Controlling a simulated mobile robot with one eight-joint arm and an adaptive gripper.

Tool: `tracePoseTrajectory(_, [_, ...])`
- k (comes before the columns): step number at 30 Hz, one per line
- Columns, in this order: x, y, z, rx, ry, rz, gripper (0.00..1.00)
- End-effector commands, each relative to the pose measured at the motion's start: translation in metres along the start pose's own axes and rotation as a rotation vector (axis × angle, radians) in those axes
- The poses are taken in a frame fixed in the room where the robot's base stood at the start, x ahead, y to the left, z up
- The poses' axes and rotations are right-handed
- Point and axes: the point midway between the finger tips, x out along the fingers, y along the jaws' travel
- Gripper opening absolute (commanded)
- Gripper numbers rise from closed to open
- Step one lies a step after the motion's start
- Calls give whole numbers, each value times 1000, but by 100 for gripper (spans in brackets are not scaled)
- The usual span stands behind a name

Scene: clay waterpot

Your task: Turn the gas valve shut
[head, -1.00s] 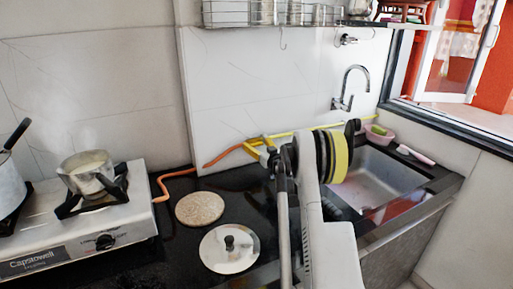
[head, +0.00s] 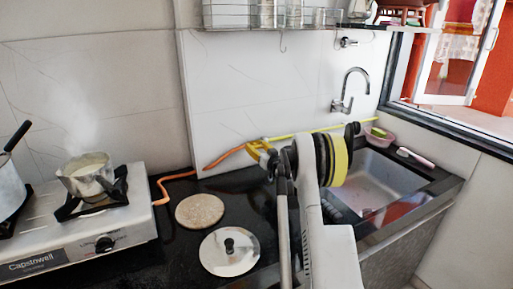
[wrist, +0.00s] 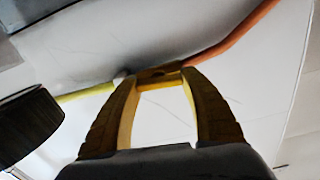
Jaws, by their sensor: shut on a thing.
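The gas valve (wrist: 158,73) sits where a yellow pipe (head: 310,131) meets an orange hose (head: 230,155) along the back wall. In the wrist view the yellow pipe (wrist: 85,93) comes in from the left and the orange hose (wrist: 235,43) leaves to the upper right. My gripper (head: 260,149) reaches the valve in the head view. In the wrist view my gripper (wrist: 158,77) has its two yellow-brown fingers shut on the valve between the tips. The fingers hide part of the valve, and its handle angle is unclear.
A gas stove (head: 85,225) stands left with a steaming pot (head: 88,175). A round board (head: 200,210) and a metal lid (head: 230,250) lie on the black counter (head: 170,245). The sink (head: 375,180) is right, below a tap (head: 350,90). A wire rack (head: 240,15) hangs above.

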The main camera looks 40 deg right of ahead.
Motion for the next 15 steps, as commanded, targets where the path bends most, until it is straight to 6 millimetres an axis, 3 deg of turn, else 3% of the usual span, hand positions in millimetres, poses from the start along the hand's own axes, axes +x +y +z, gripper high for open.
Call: tracePoseTrajectory(15, [0, 2, 0, 452, 0, 0, 22])
